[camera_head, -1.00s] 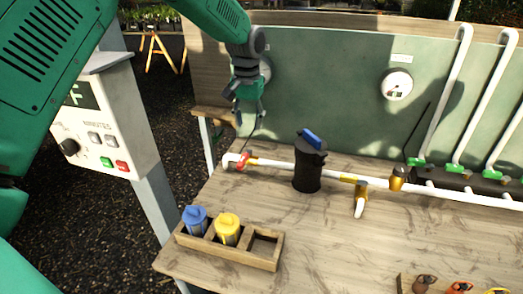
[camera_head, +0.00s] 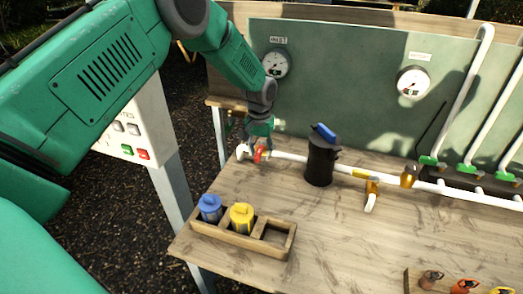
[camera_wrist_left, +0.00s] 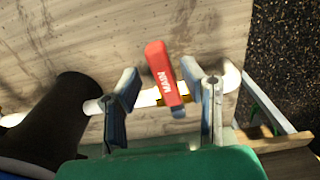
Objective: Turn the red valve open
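The red valve handle (camera_head: 257,156) sits on the white pipe (camera_head: 288,157) near its left end on the bench. In the left wrist view the handle (camera_wrist_left: 163,72), lettered "MAIN", points across the pipe (camera_wrist_left: 146,98). My left gripper (camera_head: 259,140) is above the handle, its fingers partly hidden by the wrist in the head view. In the left wrist view the gripper (camera_wrist_left: 164,92) is open, with fingers on both sides of the handle and visible gaps. My right gripper is not in view.
A black canister (camera_head: 320,164) with a blue top stands right of the valve. A wooden tray (camera_head: 222,238) holds a blue and a yellow cartridge. Gauges (camera_head: 275,64) hang on the green back panel (camera_head: 335,80).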

